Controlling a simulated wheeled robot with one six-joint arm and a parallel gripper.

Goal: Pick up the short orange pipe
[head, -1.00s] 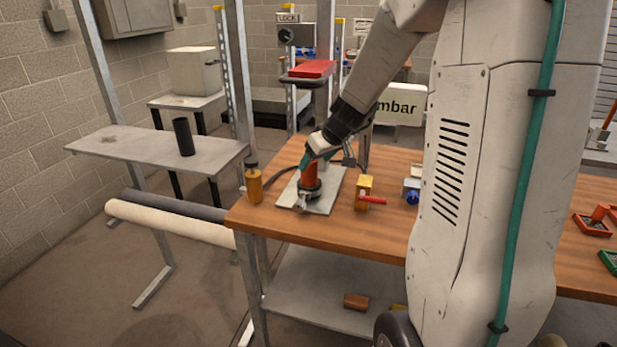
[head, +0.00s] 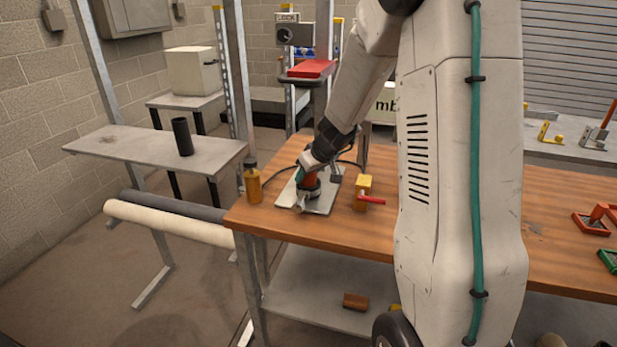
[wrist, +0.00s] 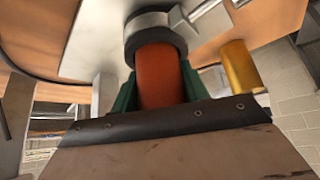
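The short orange pipe (head: 310,182) stands upright in a dark round collar (head: 308,193) on a grey plate (head: 325,203) on the wooden bench. My gripper (head: 304,172) reaches down over the pipe's top from above. In the wrist view, the pipe (wrist: 160,75) lies between the green fingers of my gripper (wrist: 158,90), one close on each side. I cannot tell whether the fingers press on it. The collar (wrist: 152,32) surrounds the pipe's lower end. My gripper hides the pipe's top in the head view.
A yellow-brown cylinder (head: 253,185) stands left of the plate at the bench corner. A yellow block with a red lever (head: 364,192) stands to its right. A metal post with a red-topped bracket (head: 312,69) rises behind. A dark cable runs behind the plate.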

